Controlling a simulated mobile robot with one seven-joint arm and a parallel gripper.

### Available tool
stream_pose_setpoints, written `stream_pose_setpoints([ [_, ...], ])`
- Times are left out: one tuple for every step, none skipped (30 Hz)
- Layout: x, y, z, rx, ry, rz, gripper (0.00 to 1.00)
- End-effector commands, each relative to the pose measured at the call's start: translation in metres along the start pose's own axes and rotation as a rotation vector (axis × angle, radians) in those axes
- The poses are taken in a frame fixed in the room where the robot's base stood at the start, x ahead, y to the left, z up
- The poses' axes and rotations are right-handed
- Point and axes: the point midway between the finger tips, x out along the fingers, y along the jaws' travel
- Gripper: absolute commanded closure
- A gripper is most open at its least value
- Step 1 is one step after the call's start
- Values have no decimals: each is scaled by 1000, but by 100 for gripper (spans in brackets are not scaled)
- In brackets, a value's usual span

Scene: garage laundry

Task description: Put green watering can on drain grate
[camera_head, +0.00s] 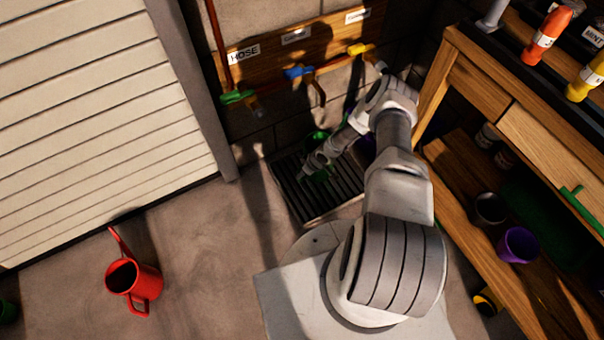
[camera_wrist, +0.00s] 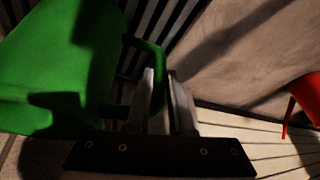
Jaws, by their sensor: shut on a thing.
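The green watering can (camera_head: 319,137) is at the drain grate, mostly hidden behind my arm. In the wrist view its body (camera_wrist: 60,70) fills the left side. My gripper (camera_head: 309,166) is shut on its handle, and the fingers show on both sides of the handle in the wrist view (camera_wrist: 166,88). The drain grate (camera_head: 300,198) is a dark slatted panel in the floor against the wall. Its slats also show behind the can in the wrist view (camera_wrist: 185,18). I cannot tell whether the can touches the grate.
A red watering can (camera_head: 143,281) stands on the open floor at left. A wooden workbench (camera_head: 470,75) with bottles on top and pots below stands at right. Colored taps on pipes (camera_head: 300,72) are on the wall above the grate. A shutter door (camera_head: 95,110) is at left.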

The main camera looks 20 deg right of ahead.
Motion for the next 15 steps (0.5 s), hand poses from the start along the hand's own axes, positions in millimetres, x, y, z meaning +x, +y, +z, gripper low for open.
stream_pose_setpoints([
  [0, 0, 0, 0, 1, 0, 100],
  [1, 0, 0, 0, 1, 0, 100],
  [2, 0, 1, 0, 0, 0, 100],
  [3, 0, 2, 0, -1, -1, 78],
  [3, 0, 2, -1, -1, -1, 72],
  [3, 0, 1, -1, -1, -1, 65],
  [2, 0, 1, -1, -1, -1, 60],
  [2, 0, 1, -1, -1, -1, 54],
  [2, 0, 1, -1, -1, -1, 50],
  [2, 0, 1, -1, -1, -1, 50],
  [2, 0, 1, -1, -1, -1, 50],
  [2, 0, 1, -1, -1, -1, 50],
  [2, 0, 1, -1, -1, -1, 50],
  [2, 0, 1, -1, -1, -1, 50],
  [2, 0, 1, -1, -1, -1, 50],
])
